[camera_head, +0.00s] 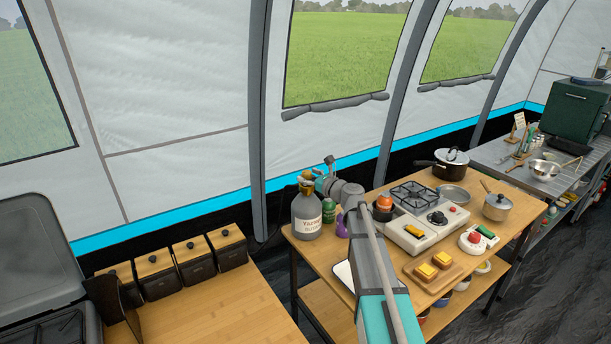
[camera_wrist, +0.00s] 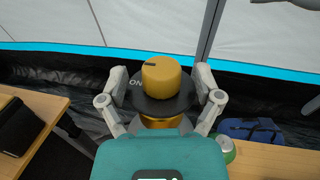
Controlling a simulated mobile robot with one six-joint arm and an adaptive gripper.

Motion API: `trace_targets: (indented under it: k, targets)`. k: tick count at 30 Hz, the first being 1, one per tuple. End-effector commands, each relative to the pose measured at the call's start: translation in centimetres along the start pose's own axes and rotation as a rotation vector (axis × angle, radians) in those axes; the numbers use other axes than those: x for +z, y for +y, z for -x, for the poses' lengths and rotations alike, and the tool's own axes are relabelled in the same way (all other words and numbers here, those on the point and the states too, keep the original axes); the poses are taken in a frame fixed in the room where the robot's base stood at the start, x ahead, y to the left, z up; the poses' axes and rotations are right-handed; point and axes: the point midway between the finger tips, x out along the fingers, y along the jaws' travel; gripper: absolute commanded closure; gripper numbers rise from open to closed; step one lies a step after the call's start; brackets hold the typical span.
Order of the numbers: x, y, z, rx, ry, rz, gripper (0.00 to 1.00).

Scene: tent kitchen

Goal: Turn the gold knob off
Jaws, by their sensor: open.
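The gold knob (camera_wrist: 162,78) sits on a black round collar (camera_wrist: 180,103) in the wrist view. A dark mark on its top points left, and white "ON" lettering shows on the collar's left side. My gripper (camera_wrist: 161,80) is open, with one finger on each side of the knob and collar. I cannot tell whether the fingers touch them. In the head view, the knob (camera_head: 306,176) tops a grey gas bottle (camera_head: 306,216) at the left end of the wooden table. My gripper (camera_head: 321,172) is beside the bottle's top, partly hidden by my arm.
A two-part camp stove (camera_head: 428,222), a pot (camera_head: 452,163) and a saucepan (camera_head: 497,207) stand on the table (camera_head: 482,262). A green-capped bottle (camera_head: 328,212) stands close to the gas bottle. Several black boxes (camera_head: 194,262) line the left counter. The tent wall is behind.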

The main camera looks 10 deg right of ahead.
Motion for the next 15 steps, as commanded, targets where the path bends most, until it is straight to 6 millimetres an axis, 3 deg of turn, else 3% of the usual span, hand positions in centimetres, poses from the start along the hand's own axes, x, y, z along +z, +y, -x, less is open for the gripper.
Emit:
trace_targets:
  k: [14,15]
  targets:
    - [0.0,-0.03,-0.84,-0.001,0.0,0.0,0.17]
    - [0.0,-0.04,-0.84,-0.001,0.0,0.0,0.22]
